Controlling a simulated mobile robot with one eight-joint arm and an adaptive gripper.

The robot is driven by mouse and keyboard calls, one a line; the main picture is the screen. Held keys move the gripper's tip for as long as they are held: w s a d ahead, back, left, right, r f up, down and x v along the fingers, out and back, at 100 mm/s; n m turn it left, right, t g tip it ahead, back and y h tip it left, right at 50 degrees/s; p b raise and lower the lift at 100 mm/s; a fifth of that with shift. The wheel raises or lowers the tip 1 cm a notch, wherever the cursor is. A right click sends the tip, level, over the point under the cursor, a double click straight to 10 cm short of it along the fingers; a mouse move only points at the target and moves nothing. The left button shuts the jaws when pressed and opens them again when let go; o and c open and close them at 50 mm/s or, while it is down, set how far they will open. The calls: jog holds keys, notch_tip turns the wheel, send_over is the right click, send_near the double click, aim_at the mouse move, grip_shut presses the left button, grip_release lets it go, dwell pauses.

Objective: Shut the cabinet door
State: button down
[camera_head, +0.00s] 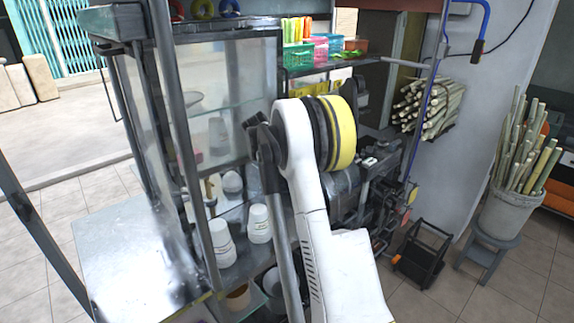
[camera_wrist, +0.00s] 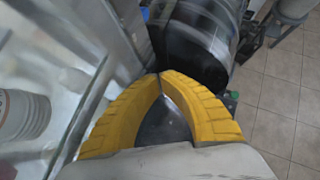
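The glass cabinet (camera_head: 114,22) with a grey metal frame stands at the left in the head view. A framed glass panel (camera_head: 240,95) shows on it, partly covered by my arm; I cannot tell how far the door stands open. In the wrist view, a glass pane with a pale metal edge (camera_wrist: 92,98) runs along the left side of my gripper (camera_wrist: 160,76). Its two yellow fingers meet at the tips, with nothing seen between them. Whether they touch the cabinet is unclear. In the head view my white arm hides the gripper.
A dark press machine (camera_head: 345,190) is just behind my arm. A shelf (camera_head: 330,64) holds coloured baskets. A cane bucket (camera_head: 508,214) on a stool and a small black rack (camera_head: 422,255) are at the right, with bare tiled floor around.

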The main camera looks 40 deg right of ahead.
jog(key=w+d, duration=0.1)
jog(key=w, duration=0.6)
jog(key=shift+r, duration=0.2)
